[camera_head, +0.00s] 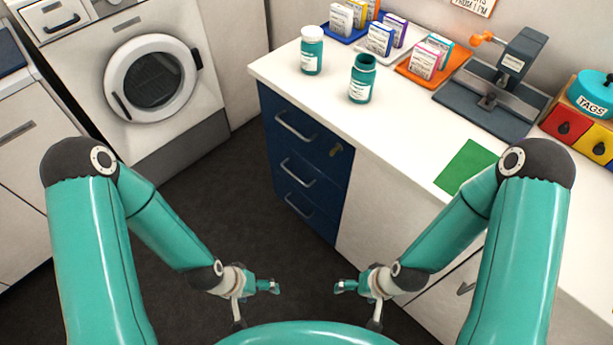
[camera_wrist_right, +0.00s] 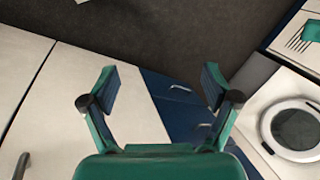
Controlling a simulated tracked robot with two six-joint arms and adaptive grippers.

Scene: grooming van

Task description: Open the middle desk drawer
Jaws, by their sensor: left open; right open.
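The dark blue drawer unit (camera_head: 285,190) stands under the white desk top in the head view, with three stacked drawers, each with a silver bar handle. The middle drawer's handle (camera_head: 298,172) shows clearly, and the drawers look closed. My left gripper (camera_head: 262,300) is open and empty, low in front of the unit. My right gripper (camera_head: 352,300) is open and empty, low to its right. In the right wrist view the right gripper's fingers (camera_wrist_right: 160,92) are spread, with part of the blue unit (camera_wrist_right: 172,98) beyond them.
Two teal bottles (camera_head: 312,50) (camera_head: 362,78), colored trays with boxes, a grey press (camera_head: 500,80) and a green sheet (camera_head: 467,165) are on the white desk top (camera_head: 400,130). A washing machine (camera_head: 152,78) stands at the left. Dark floor (camera_head: 225,200) before the drawers is clear.

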